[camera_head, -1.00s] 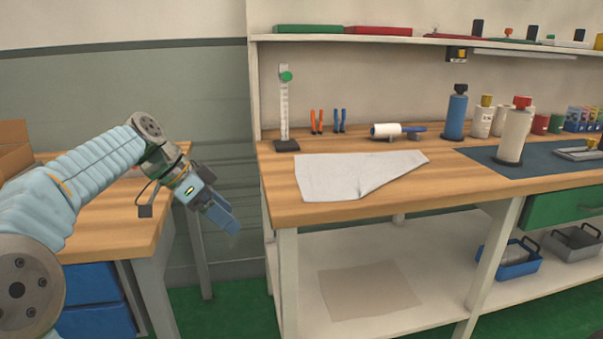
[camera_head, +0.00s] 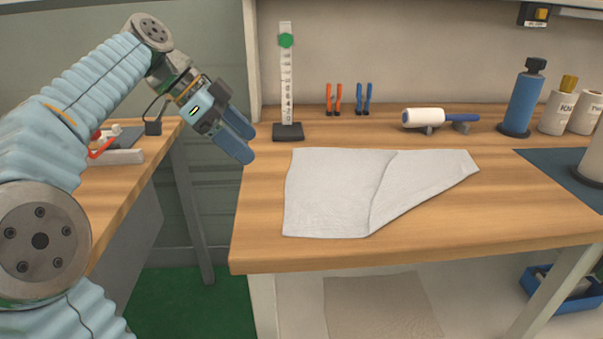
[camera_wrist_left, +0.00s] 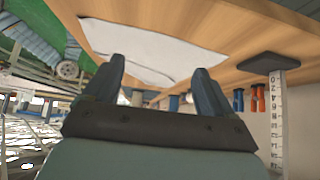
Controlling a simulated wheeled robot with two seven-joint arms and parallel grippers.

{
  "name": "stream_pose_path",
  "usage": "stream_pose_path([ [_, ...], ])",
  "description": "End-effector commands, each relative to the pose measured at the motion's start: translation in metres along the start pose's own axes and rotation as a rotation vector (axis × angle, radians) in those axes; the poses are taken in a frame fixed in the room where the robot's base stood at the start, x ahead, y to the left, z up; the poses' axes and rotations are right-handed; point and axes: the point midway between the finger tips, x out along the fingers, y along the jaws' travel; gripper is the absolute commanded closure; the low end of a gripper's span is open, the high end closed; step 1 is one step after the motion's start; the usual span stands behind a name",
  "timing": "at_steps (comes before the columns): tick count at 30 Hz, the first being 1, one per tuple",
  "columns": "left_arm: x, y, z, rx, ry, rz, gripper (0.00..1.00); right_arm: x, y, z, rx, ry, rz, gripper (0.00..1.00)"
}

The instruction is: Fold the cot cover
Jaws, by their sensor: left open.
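The cot cover (camera_head: 335,190) is a pale grey-white cloth lying on the wooden workbench. Its right part is folded over, with a slanting fold edge and a pointed corner at the right. It also shows in the left wrist view (camera_wrist_left: 155,50), beyond the fingers. My left gripper (camera_head: 243,145) is open and empty, above the bench's left edge. It is to the left of the cloth and apart from it. Its two blue fingers show in the left wrist view (camera_wrist_left: 157,80) with a gap between them. My right gripper is not in view.
A ruler stand (camera_head: 287,85) stands behind the cloth's left end. Pliers (camera_head: 348,99) and a white roller (camera_head: 424,118) are along the back. A blue bottle (camera_head: 523,98) stands at the right. The wooden bench top (camera_head: 480,215) is bare in front and right of the cloth.

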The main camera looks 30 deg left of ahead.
Motion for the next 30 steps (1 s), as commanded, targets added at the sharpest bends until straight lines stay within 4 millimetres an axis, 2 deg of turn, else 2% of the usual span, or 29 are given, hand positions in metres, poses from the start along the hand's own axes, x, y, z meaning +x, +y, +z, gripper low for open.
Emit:
stream_pose_path([
  [5, 0.02, 0.001, 0.001, -0.001, -0.001, 0.002, 0.15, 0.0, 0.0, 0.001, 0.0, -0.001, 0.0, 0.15],
  [9, 0.043, 0.001, 0.001, -0.001, -0.002, 0.003, 0.15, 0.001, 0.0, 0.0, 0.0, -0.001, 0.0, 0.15],
  [12, 0.064, 0.0, 0.004, 0.001, -0.001, 0.001, 0.15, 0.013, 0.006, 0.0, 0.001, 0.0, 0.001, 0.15],
  [18, 0.088, 0.0, 0.003, 0.001, 0.0, 0.0, 0.15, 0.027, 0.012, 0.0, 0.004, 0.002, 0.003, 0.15],
  [24, 0.097, 0.0, 0.001, 0.0, 0.0, 0.0, 0.15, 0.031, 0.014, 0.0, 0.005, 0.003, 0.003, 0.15],
  [30, 0.097, 0.0, 0.0, -0.001, -0.001, 0.0, 0.15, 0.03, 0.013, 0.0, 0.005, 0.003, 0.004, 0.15],
])
